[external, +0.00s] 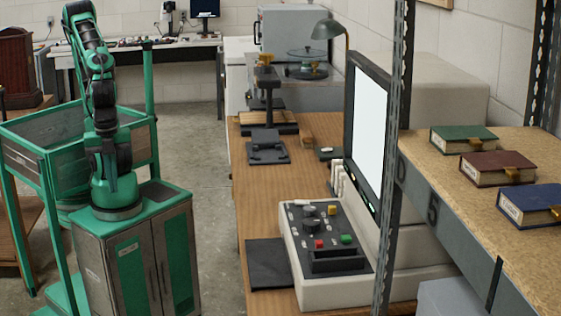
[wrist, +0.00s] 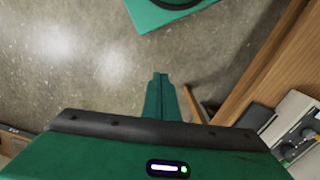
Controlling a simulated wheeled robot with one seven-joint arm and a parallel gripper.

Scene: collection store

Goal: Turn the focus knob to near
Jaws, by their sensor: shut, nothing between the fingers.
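A control panel (external: 325,236) with a black face on a pale housing lies on the wooden bench in the external view. It carries a dark round knob (external: 309,223), other small controls, and red, green and yellow buttons. The labels are too small to read, so I cannot tell which control is the focus knob or where it points. Part of the panel shows at the right edge of the wrist view (wrist: 291,122). My gripper (wrist: 160,76) is shut and empty, over bare floor and left of the bench, well apart from the panel.
The wooden bench (external: 262,195) also bears a dark mat (external: 268,264), a stand (external: 268,100) and a lit screen (external: 369,127). A shelf post (external: 393,170) stands in front of the screen's right side. Open floor (external: 215,190) lies between my base and the bench.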

